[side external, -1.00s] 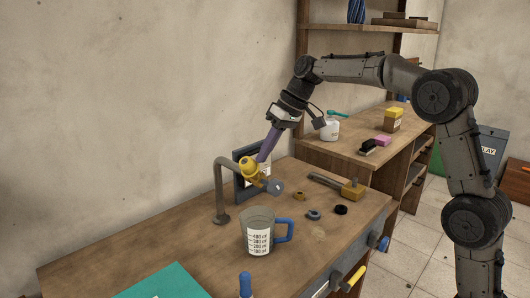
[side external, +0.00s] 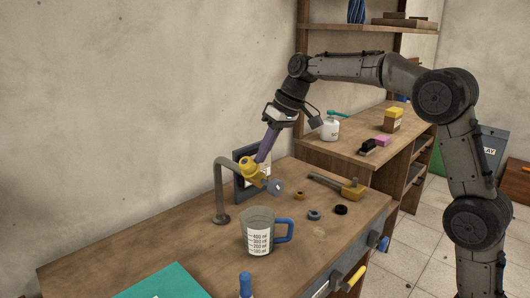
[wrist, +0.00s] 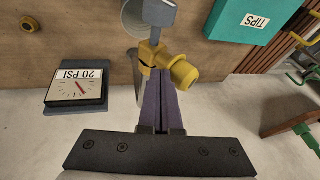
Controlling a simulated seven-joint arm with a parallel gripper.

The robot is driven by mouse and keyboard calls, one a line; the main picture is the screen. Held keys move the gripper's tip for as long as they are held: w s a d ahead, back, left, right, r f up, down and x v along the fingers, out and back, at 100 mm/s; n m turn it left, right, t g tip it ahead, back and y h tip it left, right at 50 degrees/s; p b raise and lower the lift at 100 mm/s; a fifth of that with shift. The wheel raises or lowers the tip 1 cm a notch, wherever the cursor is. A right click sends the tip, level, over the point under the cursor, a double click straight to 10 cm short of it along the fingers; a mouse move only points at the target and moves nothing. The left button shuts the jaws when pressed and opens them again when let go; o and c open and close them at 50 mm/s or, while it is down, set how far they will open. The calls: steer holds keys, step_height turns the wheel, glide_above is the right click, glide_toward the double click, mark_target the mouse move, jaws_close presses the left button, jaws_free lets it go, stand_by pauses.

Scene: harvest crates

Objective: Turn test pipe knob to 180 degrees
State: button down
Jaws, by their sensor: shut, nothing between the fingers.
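The test pipe (side external: 219,190) is a grey bent tube standing on the workbench, with a yellow valve body (side external: 247,166) at its end. A grey knob-like part (side external: 276,187) sits just below and right of the yellow part. In the wrist view the yellow valve (wrist: 184,73) is at the fingertips and the grey part (wrist: 160,12) is at the top edge. My gripper (side external: 260,160) has purple fingers, pressed together and empty. It comes down from above right, its tips at or touching the yellow part; exact contact cannot be told. The knob's angle is not readable.
A gauge marked 20 PSI (wrist: 77,90) stands behind the valve. A measuring jug (side external: 258,230) with a blue handle stands in front of the pipe. Small rings (side external: 314,214) and a brass-headed tool (side external: 351,190) lie right. A teal box (wrist: 243,20) shows in the wrist view.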

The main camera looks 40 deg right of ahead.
mark_target(249, 162)
steer(key=shift+a+h, duration=0.3)
steer(key=shift+h, duration=0.1)
steer(key=shift+a+f+n+h, duration=0.1)
steer(key=shift+a+n+h, duration=0.2)
steer(key=shift+a+h, duration=0.75)
steer(key=shift+a+f+n+h, duration=0.2)
steer(key=shift+a+h, duration=0.3)
steer(key=shift+h, duration=0.5)
steer(key=shift+a+f+n+h, duration=0.1)
steer(key=shift+a+f+h, duration=0.3)
steer(key=shift+h, duration=0.55)
steer(key=shift+a+f+n+h, duration=0.15)
steer(key=shift+a+f+h, duration=0.25)
steer(key=shift+h, duration=0.45)
steer(key=shift+a+f+n+h, duration=0.2)
steer(key=shift+a+h, duration=0.35)
steer(key=shift+h, duration=0.3)
step_height(249, 162, down, 11)
steer(key=n+t+h, duration=0.1)
steer(key=h, duration=0.5)
steer(key=shift+d+r+h, duration=0.2)
steer(key=shift+h, duration=0.2)
steer(key=shift+d+f, duration=0.15)
